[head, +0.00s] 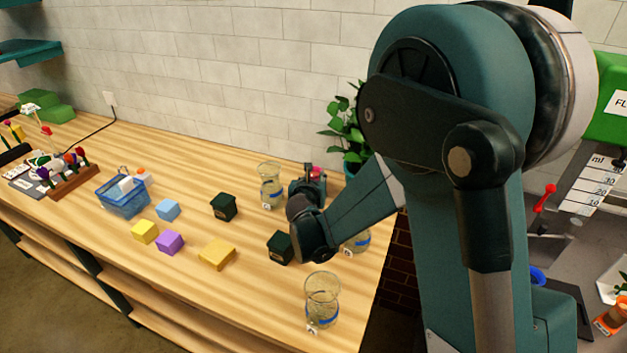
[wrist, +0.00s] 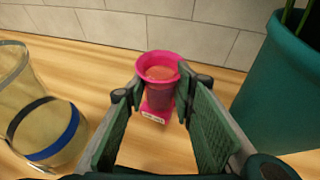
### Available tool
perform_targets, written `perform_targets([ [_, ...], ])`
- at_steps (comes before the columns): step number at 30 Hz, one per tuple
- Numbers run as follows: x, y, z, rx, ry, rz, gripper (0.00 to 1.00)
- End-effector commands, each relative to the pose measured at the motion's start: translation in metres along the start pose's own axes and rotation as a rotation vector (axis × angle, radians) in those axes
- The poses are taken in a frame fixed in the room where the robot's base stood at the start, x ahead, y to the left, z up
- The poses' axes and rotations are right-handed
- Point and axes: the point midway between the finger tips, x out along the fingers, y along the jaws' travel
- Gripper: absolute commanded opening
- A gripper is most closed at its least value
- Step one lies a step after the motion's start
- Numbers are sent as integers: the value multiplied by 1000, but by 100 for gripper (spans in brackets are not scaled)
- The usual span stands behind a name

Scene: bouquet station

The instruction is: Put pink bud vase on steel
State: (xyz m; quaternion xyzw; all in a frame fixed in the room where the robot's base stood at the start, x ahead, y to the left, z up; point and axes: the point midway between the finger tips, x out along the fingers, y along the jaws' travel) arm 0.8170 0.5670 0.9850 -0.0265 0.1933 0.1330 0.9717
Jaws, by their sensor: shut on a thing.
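The pink bud vase (wrist: 162,88) stands upright between my two fingers in the wrist view, its pink rim facing up and a white label at its foot. In the head view only a small pink part of the vase (head: 317,173) shows behind my gripper (head: 305,190), near the back of the wooden table. My gripper (wrist: 163,98) is shut on the vase; whether its base touches the table is hard to tell. A grey, steel-looking surface (head: 552,258) lies at the far right of the head view, partly hidden by my arm.
A teal plant pot (wrist: 270,90) stands close on the right in the wrist view. Glass vessels (head: 270,187) (head: 321,300) stand around my gripper. Dark green boxes (head: 223,207), coloured blocks (head: 169,242) and a blue basket (head: 122,200) occupy the table to the left.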

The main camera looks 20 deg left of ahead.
Motion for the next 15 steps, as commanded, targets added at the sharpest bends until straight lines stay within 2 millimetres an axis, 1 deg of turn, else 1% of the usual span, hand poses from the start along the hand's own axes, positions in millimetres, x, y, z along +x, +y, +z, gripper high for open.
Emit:
perform_targets([
  [6,2,0,-4,0,0,0,0],
  [7,2,0,-4,0,0,0,29],
  [9,1,0,-3,0,0,0,38],
  [10,1,0,-3,0,0,0,41],
  [15,1,0,-3,0,0,0,41],
])
